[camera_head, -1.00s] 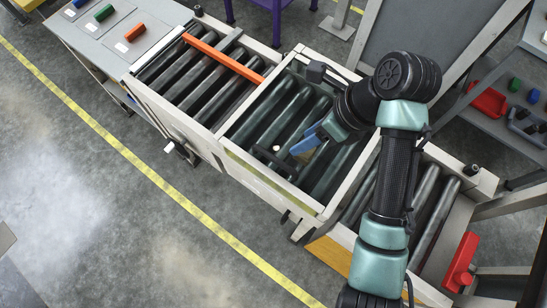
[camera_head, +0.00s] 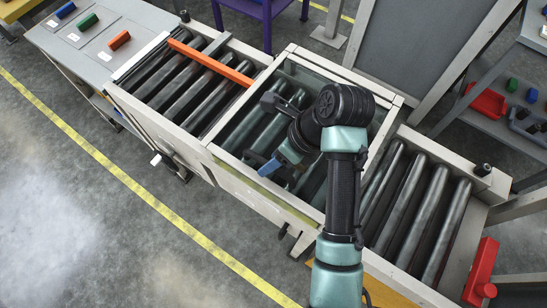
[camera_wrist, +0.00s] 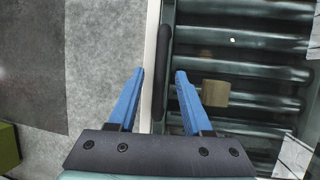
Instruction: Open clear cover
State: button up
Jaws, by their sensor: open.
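The clear cover (camera_head: 297,49) is a see-through panel in a pale frame, lying shut over the middle roller section. In the wrist view, its pale edge (camera_wrist: 151,40) runs upright in the picture, with a black bar handle (camera_wrist: 163,100) along it. My gripper (camera_head: 256,163) is over the cover's near edge in the head view. In the wrist view my gripper (camera_wrist: 159,71) is open, with one blue finger on each side of the handle. I cannot tell how far above the handle the fingertips are. The arm hides part of the cover in the head view.
An orange bar (camera_head: 210,63) crosses the open rollers on the left. More bare rollers (camera_head: 405,210) lie to the right, with a red part (camera_head: 482,275) beyond. A tan block (camera_wrist: 215,93) shows among the rollers under the cover. The floor in front is clear.

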grip_shut()
dwell(1.4)
